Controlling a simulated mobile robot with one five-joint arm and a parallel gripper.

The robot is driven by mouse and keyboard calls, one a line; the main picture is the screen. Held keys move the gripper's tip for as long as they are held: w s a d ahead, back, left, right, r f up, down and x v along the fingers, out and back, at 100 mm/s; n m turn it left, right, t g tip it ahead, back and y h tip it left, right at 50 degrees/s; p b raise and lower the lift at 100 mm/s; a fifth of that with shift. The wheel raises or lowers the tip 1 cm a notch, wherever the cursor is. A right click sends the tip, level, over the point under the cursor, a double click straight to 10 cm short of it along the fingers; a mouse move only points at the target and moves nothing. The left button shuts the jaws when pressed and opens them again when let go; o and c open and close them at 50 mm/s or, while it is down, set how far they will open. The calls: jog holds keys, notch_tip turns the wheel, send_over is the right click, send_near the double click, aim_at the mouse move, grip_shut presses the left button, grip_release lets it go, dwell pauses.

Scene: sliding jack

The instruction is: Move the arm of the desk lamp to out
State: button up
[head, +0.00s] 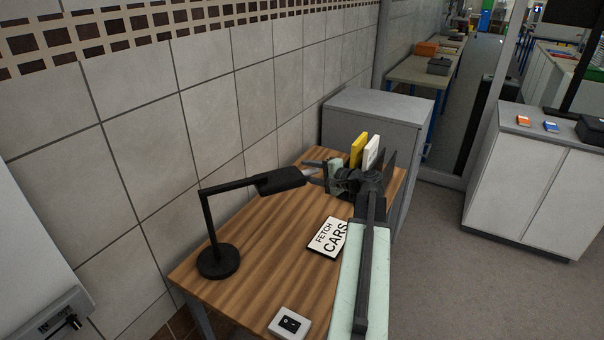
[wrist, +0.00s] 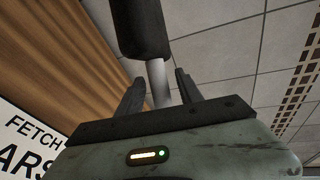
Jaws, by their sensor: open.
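The black desk lamp (head: 209,222) stands upright on the wooden desk at its left side, on a round base. Its arm reaches right and ends in a thick dark head (head: 279,182) with a pale rod at the tip. My gripper (head: 315,172) is at the lamp's right end. In the wrist view my gripper (wrist: 159,78) is open, with one dark finger on each side of the pale rod (wrist: 159,82). The dark lamp head (wrist: 141,28) lies just beyond. Whether a finger touches the rod is hard to tell.
The wooden desk (head: 255,240) holds a "FETCH CARS" sign (head: 328,237), a switch box (head: 290,323) and upright yellow and white items (head: 358,150) behind my gripper. A tiled wall (head: 145,140) runs along the left. A grey cabinet (head: 385,105) stands behind the desk. Floor is clear at right.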

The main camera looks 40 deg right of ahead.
jog(key=shift+x, duration=1.2)
grip_shut()
dwell(0.5)
